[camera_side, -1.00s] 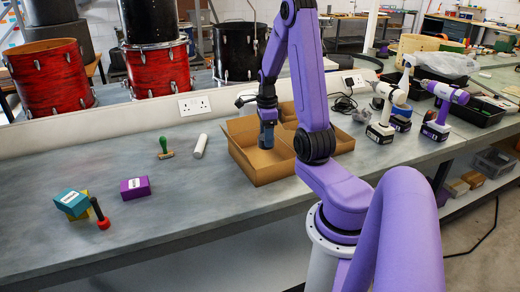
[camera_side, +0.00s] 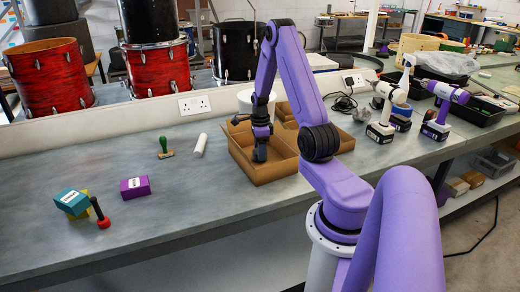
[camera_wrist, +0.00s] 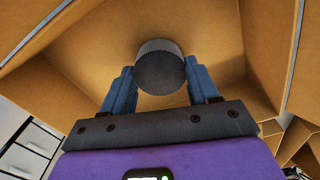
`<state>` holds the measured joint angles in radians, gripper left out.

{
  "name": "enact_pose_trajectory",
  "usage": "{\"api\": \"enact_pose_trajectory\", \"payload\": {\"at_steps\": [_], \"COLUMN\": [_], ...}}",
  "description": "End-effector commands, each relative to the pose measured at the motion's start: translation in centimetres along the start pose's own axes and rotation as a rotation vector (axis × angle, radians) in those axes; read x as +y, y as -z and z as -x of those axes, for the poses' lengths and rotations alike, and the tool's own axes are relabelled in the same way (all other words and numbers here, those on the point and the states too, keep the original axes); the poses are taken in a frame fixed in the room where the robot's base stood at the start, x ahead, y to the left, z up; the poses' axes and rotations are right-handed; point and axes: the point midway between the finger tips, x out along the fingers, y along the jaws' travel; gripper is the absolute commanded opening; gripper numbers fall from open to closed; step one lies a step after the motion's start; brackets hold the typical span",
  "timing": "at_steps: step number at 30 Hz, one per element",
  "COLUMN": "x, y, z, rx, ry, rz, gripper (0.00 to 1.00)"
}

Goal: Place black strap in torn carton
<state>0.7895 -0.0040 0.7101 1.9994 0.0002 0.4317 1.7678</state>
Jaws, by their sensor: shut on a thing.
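The open brown cardboard carton (camera_side: 270,177) stands on the bench near the middle of the side view. Its inner walls (camera_wrist: 215,30) fill much of the wrist view. My gripper (camera_side: 260,156) reaches down inside the carton's left part. In the wrist view, the blue fingers of my gripper (camera_wrist: 160,82) are shut on a dark grey round thing (camera_wrist: 160,72) with a finely ribbed side. I cannot tell whether this is the black strap; no other strap shows. In the side view the held thing is hidden or too small to make out.
To the left lie a white roll (camera_side: 200,145), a green-handled stamp (camera_side: 164,147), a purple box (camera_side: 135,187), a teal box (camera_side: 71,202) and a red-and-black tool (camera_side: 102,215). Cordless drills (camera_side: 440,108) stand at right. A white tub (camera_side: 246,101) is behind the carton.

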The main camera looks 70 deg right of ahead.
Motion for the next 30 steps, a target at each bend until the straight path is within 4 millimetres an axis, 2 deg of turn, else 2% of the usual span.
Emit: {"api": "enact_pose_trajectory", "payload": {"at_steps": [11, 12, 13, 14, 24, 30], "x": [0.0, 0.0, 0.0, 0.0, 0.0, -0.1], "y": [0.0, 0.0, 0.0, 0.0, 0.0, -0.1], "z": [-0.3, -0.3, -0.3, -0.3, 0.0, 2.2], "rx": [0.0, 0.0, 0.0, 0.0, 0.0, -0.001], "ry": [-0.001, 0.0, 0.0, 0.0, 0.001, 0.005], "rz": [0.0, 0.001, 0.001, 0.001, 0.001, 0.001], "gripper": [0.29, 0.73, 0.82, 0.85, 0.85, 0.85]}}
